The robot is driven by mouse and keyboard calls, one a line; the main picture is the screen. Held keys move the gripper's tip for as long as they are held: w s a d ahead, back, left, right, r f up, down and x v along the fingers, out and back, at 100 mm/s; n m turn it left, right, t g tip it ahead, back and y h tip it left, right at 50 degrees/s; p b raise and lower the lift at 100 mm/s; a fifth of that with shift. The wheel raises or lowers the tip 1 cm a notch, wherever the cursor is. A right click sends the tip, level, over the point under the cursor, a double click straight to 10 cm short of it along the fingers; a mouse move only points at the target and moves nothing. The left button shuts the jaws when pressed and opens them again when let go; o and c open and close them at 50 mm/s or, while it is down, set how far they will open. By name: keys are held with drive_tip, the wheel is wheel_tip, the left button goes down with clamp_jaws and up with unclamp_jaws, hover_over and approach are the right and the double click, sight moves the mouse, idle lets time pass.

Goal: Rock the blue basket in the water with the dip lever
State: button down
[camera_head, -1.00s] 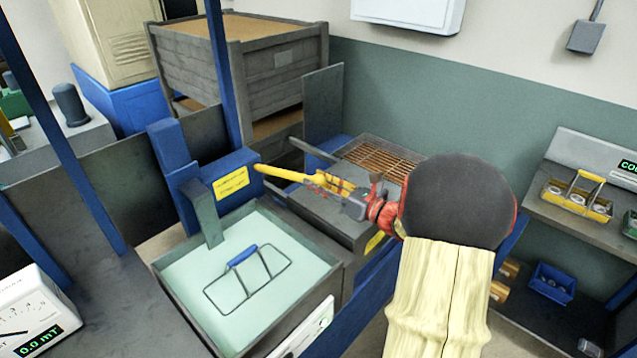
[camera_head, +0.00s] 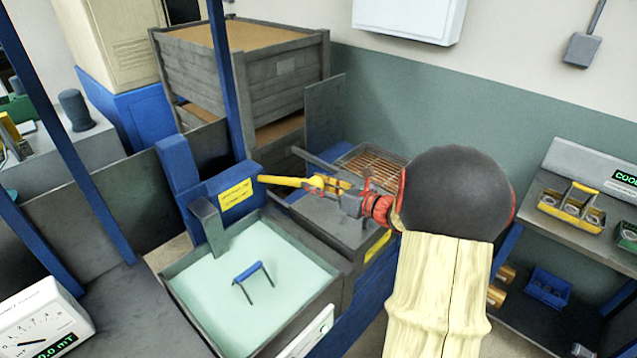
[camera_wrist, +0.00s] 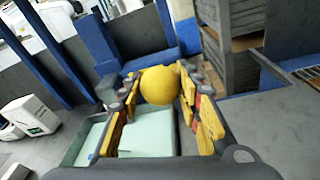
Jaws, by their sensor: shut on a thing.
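The yellow dip lever (camera_head: 284,181) sticks out to the right from the blue dip unit (camera_head: 216,192) with a yellow label. My gripper (camera_head: 328,184) is shut on the lever's outer end; in the wrist view the lever's round yellow knob (camera_wrist: 160,85) sits between the fingers. The tank (camera_head: 333,290) below holds pale green water (camera_head: 220,290). The blue basket's handle (camera_head: 247,272) and two short dark wires stand out of the water. The rest of the basket is hidden under the surface. A grey arm (camera_head: 209,225) reaches down from the dip unit to the tank.
A grate (camera_head: 372,163) lies behind my gripper. A slatted grey bin (camera_head: 270,75) stands at the back. A yellow carrier (camera_head: 570,207) sits on the right shelf, with a blue tray (camera_head: 548,287) below. A white meter (camera_head: 40,320) is at front left.

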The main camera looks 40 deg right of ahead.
drive_tip(key=shift+g, duration=0.6)
drive_tip(key=r+p, duration=0.1)
drive_tip(key=w+r+p, duration=0.1)
drive_tip(key=r+p, duration=0.1)
drive_tip(key=p, duration=0.1)
drive_tip(key=shift+w+r, duration=0.3)
drive_tip(key=shift+r, duration=0.05)
drive_tip(key=w+r+p, duration=0.2)
drive_tip(key=r+p, duration=0.1)
drive_tip(key=shift+w+a+r, duration=0.15)
drive_tip(key=shift+w, duration=0.15)
drive_tip(key=shift+w+r, duration=0.1)
drive_tip(key=shift+r, duration=0.1)
drive_tip(key=c, duration=1.6)
unclamp_jaws()
drive_tip(key=o, duration=0.4)
drive_tip(key=shift+f, duration=0.15)
drive_tip(key=shift+c, duration=0.2)
drive_tip(key=v, duration=1.2)
